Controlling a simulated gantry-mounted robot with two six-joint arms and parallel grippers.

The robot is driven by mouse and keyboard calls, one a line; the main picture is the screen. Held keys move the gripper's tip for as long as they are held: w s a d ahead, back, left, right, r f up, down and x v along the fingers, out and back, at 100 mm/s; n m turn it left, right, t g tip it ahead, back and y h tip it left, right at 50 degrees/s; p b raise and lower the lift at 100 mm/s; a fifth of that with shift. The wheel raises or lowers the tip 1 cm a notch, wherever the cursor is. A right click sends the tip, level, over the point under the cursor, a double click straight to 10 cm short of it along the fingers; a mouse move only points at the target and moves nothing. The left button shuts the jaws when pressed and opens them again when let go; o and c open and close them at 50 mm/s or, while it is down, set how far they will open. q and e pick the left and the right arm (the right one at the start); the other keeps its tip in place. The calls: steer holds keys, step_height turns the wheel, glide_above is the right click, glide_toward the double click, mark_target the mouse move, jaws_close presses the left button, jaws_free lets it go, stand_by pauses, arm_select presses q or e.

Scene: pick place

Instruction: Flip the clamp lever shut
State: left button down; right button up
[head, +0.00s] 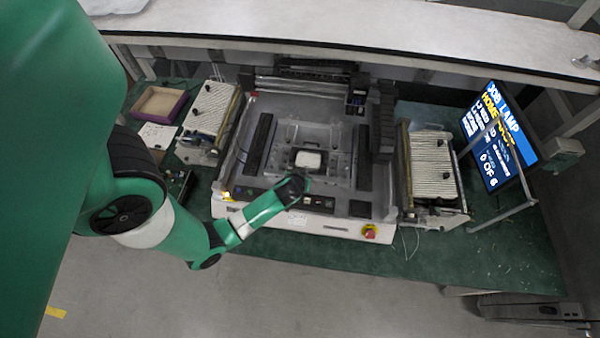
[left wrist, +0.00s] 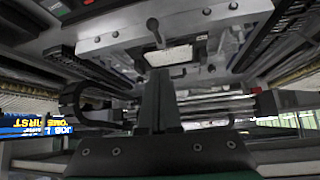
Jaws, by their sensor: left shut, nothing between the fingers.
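A machine fixture (head: 335,185) stands on the bench, with a pale rectangular piece (head: 308,160) in a dark frame at its middle. The pale piece also shows in the left wrist view (left wrist: 168,56). A short dark lever with a round knob (left wrist: 153,25) stands out in front of a light metal bar (left wrist: 115,34); I take it for the clamp lever. I cannot make out the lever in the head view. My left gripper (head: 303,178) is shut and empty at the front side of the pale piece. Its fingers (left wrist: 157,85) point toward the lever, apparently apart from it. My right gripper is not in view.
Ribbed feeder units stand left (head: 211,108) and right (head: 431,165) of the machine. A dark upright block (head: 382,120) rises at its right rear. A red button (head: 369,231) sits at the front. A shelf (head: 400,45) overhangs the back; a lit screen (head: 498,137) stands far right.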

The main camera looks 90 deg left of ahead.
arm_select(q)
steer(key=shift+w+d+r+p, duration=0.15)
steer(key=shift+r+p, duration=0.3)
steer(key=shift+p, duration=0.05)
steer(key=shift+w+d+r+p, duration=0.15)
steer(key=shift+r+p, duration=0.3)
steer(key=shift+w+d+p, duration=0.25)
steer(key=shift+d+p, duration=0.05)
